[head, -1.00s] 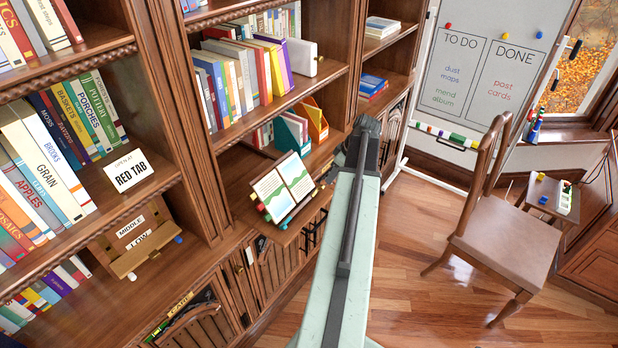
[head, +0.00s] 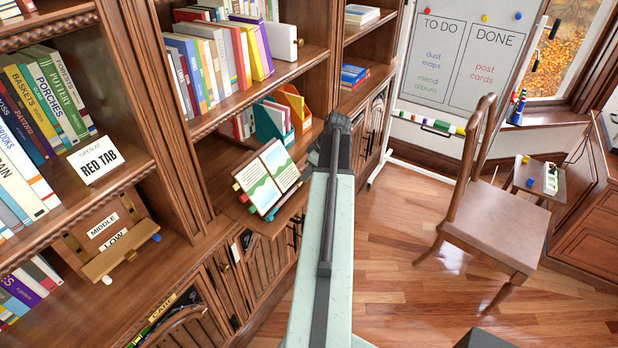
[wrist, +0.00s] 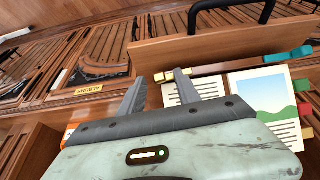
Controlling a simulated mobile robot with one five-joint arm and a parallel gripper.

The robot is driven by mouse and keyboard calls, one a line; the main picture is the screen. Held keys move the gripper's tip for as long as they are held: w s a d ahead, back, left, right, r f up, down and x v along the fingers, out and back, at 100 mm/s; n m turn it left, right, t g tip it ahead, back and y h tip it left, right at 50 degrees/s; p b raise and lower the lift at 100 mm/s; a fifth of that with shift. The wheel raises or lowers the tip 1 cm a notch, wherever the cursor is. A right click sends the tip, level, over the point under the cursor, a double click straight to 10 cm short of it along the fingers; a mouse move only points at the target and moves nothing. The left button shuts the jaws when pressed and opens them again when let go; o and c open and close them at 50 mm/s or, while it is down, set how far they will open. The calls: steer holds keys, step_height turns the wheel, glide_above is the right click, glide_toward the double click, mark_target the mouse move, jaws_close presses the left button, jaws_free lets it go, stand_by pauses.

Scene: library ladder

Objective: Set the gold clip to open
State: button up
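My gripper (wrist: 160,82) is open in the wrist view, its two grey fingers apart with nothing between them. The fingertips are near the left end of a tan bar (wrist: 225,65) along the edge of an open album (wrist: 264,92); I cannot tell if they touch. I cannot tell which part is the gold clip.
Bookcases with shelves of books (head: 215,65) fill the left. A RED TAB sign (head: 97,160) and a MIDDLE/LOW holder (head: 110,240) stand left of the album. A whiteboard (head: 465,65) and a wooden chair (head: 495,210) stand right. Wood floor is clear between them.

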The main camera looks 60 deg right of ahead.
jaws_close()
steer(key=shift+s+d+f+m+y+b, duration=0.1)
steer(key=shift+d+f+m+y+b, duration=0.2)
steer(key=shift+m+y+b, duration=0.15)
steer(key=shift+a+r, duration=0.15)
steer(key=shift+a, duration=0.05)
jaws_free()
steer(key=shift+s+p, duration=0.1)
steer(key=shift+p, duration=0.2)
steer(key=p+v, duration=0.7)
steer(key=shift+r, duration=0.35)
